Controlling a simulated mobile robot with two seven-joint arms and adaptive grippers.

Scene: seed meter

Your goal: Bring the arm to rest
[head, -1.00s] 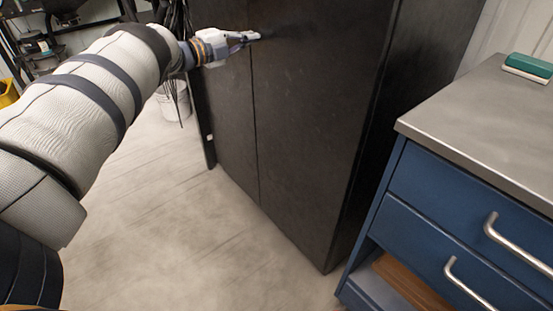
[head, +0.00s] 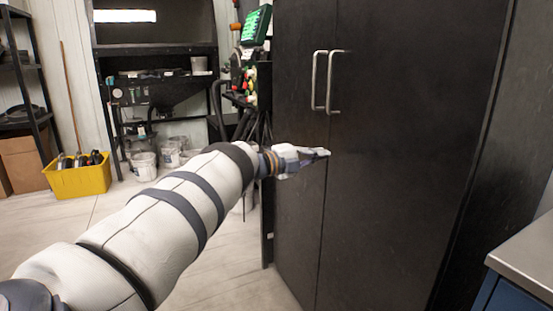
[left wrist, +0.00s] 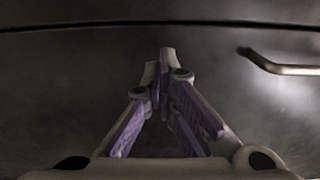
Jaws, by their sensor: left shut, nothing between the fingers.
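My left arm reaches in from the lower left in the head view. Its gripper (head: 322,153) is shut and empty, in front of the black cabinet (head: 400,130), below the door handles (head: 327,82). In the left wrist view the closed fingertips (left wrist: 164,58) point at the dark cabinet face. One metal handle (left wrist: 285,68) shows there at the right, apart from the fingers. Whether the fingertips touch the door cannot be told. Both cabinet doors look closed. My right gripper is not in view.
A blue drawer unit with a grey top (head: 528,258) stands at the lower right. A yellow crate (head: 78,178) with bottles sits on the floor at the left. White buckets (head: 144,165) and a dark shelf stand behind. The floor between is clear.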

